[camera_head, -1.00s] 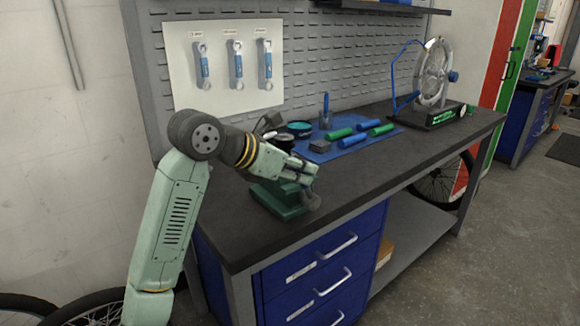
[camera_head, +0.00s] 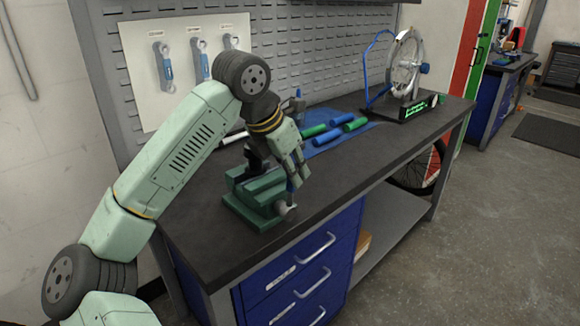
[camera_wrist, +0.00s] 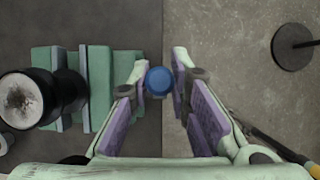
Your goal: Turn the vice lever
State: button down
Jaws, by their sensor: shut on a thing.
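The green vice (camera_head: 250,200) sits on the dark workbench near its front edge. Its lever (camera_head: 290,186) shows a small blue part at the vice's front, with a grey round end below. My gripper (camera_head: 297,173) points down over the front of the vice, its fingers at the lever. In the wrist view, the blue lever end (camera_wrist: 159,81) lies between the fingertips of my gripper (camera_wrist: 160,72), which are shut on it. The green vice body (camera_wrist: 100,85) is to the left there. My fingers hide part of the lever in the head view.
The workbench (camera_head: 345,175) has blue drawers below. Blue and green cylinders (camera_head: 325,137) lie on a blue mat behind the vice. A wheel stand (camera_head: 405,75) is farther right. Wrenches (camera_head: 163,65) hang on the back panel. Open floor (camera_head: 480,230) is to the right.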

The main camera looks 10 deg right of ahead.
jog(key=shift+w+r, duration=0.1)
jog(key=c, duration=1.5)
grip_release()
jog(key=v, duration=1.2)
